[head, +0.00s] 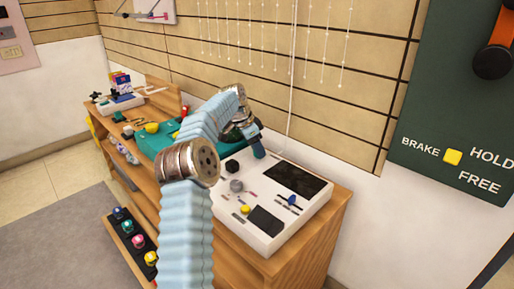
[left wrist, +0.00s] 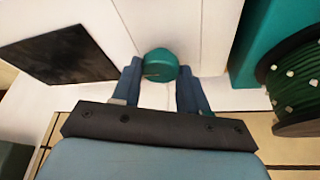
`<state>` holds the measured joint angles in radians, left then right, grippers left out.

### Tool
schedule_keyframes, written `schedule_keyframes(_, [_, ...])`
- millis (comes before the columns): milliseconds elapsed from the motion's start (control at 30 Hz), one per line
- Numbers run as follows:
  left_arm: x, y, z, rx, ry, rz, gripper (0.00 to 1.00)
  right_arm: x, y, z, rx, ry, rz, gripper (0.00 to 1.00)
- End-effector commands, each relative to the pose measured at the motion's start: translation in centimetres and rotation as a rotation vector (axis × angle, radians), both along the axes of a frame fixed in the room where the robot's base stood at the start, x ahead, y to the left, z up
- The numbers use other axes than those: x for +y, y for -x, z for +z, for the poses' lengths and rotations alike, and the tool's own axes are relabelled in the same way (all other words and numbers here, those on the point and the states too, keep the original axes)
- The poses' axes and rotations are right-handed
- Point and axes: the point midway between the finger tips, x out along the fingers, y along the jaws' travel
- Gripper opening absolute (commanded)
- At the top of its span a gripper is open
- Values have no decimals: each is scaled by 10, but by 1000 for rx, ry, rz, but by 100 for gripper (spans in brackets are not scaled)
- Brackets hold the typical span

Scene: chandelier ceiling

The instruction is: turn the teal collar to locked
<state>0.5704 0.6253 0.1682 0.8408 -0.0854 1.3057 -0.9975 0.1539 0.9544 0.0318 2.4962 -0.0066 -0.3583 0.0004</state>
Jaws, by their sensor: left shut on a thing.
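The teal collar (left wrist: 160,65) is a round knob on the white console, with a dark mark on its face in the left wrist view. My left gripper (left wrist: 158,88) has one blue finger on each side of the collar and is shut on it. In the head view my left gripper (head: 258,152) reaches down to the back of the white console (head: 268,235), and the collar is hidden behind it. I cannot read any locked mark beside the collar. My right gripper is not in view.
The console carries black panels (head: 296,180), a grey knob (head: 236,186), a black knob (head: 232,165) and a yellow button (head: 245,209). A teal case with a green spool (left wrist: 298,85) stands close beside it. The wooden bench (head: 310,235) runs along the wall.

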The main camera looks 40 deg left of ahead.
Motion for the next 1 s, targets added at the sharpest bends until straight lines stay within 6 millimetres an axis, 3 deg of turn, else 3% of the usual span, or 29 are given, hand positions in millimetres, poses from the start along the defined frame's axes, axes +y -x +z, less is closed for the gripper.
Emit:
schedule_keyframes(300, [1, 0, 1, -2, -3, -3, 13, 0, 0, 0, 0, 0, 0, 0])
schedule_keyframes(333, [1, 0, 1, -2, -3, -3, 45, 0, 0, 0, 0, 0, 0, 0])
schedule_keyframes(500, [0, 0, 0, -1, -3, -2, 69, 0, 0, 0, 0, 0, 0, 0])
schedule_keyframes(833, [1, 1, 4, -2, -2, -1, 69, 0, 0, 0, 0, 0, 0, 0])
schedule_keyframes(1000, [6, 10, 29, -5, -4, -1, 69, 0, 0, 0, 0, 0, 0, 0])
